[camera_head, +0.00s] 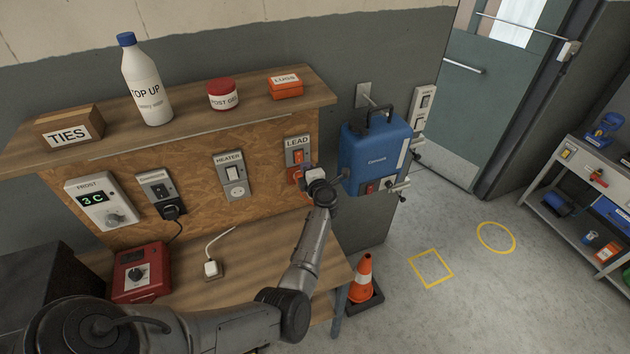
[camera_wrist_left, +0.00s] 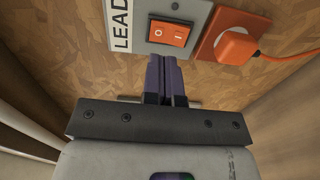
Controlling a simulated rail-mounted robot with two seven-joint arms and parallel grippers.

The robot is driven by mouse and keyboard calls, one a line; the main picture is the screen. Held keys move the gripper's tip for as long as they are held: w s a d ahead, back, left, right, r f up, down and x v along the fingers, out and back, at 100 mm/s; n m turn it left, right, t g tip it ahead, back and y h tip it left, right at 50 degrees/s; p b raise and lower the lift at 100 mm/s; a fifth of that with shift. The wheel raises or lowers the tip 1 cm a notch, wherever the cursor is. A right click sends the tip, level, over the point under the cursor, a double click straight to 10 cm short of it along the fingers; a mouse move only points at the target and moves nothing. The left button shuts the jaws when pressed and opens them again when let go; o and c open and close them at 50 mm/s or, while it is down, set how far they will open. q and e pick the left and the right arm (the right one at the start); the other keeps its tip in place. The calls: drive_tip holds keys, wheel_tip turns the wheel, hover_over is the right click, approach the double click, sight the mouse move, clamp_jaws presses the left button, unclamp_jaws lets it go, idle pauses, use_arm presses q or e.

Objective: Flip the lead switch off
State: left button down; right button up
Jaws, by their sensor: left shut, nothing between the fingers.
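The lead switch (camera_head: 298,157) is an orange rocker on a grey plate under a LEAD label, on the wooden backboard. In the left wrist view the rocker (camera_wrist_left: 170,33) carries an O at its left and an I at its right. I cannot tell which side is pressed in. My left gripper (camera_head: 306,177) is in front of the plate, partly hiding the orange socket below the switch. In the left wrist view its dark fingers (camera_wrist_left: 166,62) are together and empty, their tips by the rocker's lower edge. I cannot tell whether they touch. My right gripper is not in view.
An orange plug (camera_wrist_left: 235,46) with a cable sits in the socket beside the switch. A blue boxed unit (camera_head: 375,158) hangs close to the right of my gripper. A heater switch (camera_head: 234,174) is to the left. A shelf (camera_head: 190,118) with several items overhangs the board.

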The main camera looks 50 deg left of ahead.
use_arm(q)
drive_tip(key=v, duration=0.8)
drive_tip(key=shift+d+r, duration=0.2)
idle(0.3)
